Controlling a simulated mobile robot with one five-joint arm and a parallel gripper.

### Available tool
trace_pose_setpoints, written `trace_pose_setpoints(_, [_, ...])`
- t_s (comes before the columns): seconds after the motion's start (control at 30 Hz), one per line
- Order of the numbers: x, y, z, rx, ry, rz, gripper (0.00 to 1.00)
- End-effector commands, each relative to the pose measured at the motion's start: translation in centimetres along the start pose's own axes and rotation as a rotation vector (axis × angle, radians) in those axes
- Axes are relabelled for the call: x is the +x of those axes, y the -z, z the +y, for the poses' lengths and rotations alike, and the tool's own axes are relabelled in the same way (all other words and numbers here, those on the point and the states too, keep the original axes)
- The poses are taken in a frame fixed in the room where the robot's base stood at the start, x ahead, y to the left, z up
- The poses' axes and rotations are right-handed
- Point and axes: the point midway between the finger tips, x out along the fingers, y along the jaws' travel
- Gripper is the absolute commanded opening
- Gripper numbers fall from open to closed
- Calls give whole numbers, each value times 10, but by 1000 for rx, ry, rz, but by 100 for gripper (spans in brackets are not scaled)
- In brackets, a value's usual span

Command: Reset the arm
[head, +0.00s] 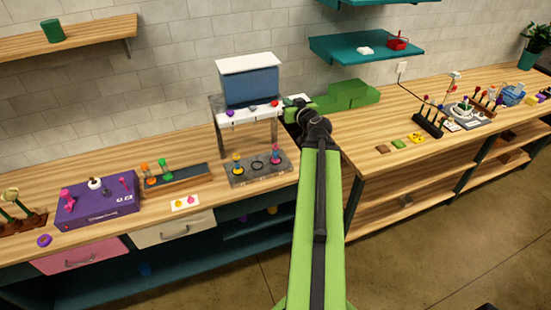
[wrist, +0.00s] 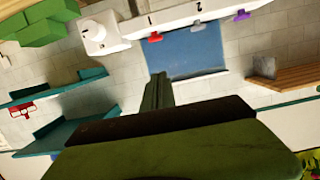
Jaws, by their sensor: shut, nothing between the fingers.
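My green arm reaches up the middle of the head view toward the gap between the two wooden benches. My gripper (head: 299,108) is at its far end, small and dark, near the right side of the grey stand (head: 246,112). In the wrist view my gripper (wrist: 158,92) shows as dark green fingers pointing at the wall. They are shut with nothing between them. The wrist picture is turned over, with the stand's pegs hanging at its top. No object is held.
Green blocks (head: 346,95) lie right of my gripper. Teal shelves (head: 366,48) hang above on the wall. A purple box (head: 97,203) and flower racks stand left.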

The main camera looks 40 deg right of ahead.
Motion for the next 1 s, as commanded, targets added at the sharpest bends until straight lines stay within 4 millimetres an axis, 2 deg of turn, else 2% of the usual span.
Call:
trace_pose_setpoints(0.73, [2,-2,-3,-1,5,0,0])
trace_pose_setpoints(0.77, [4,-4,-9,-3,13,0,0])
trace_pose_setpoints(0.87, [21,-18,-53,-16,74,-2,0])
trace_pose_setpoints(0.97, [43,-39,-129,-40,178,-4,0])
trace_pose_setpoints(1.0, [50,-49,-164,-58,223,-8,0])
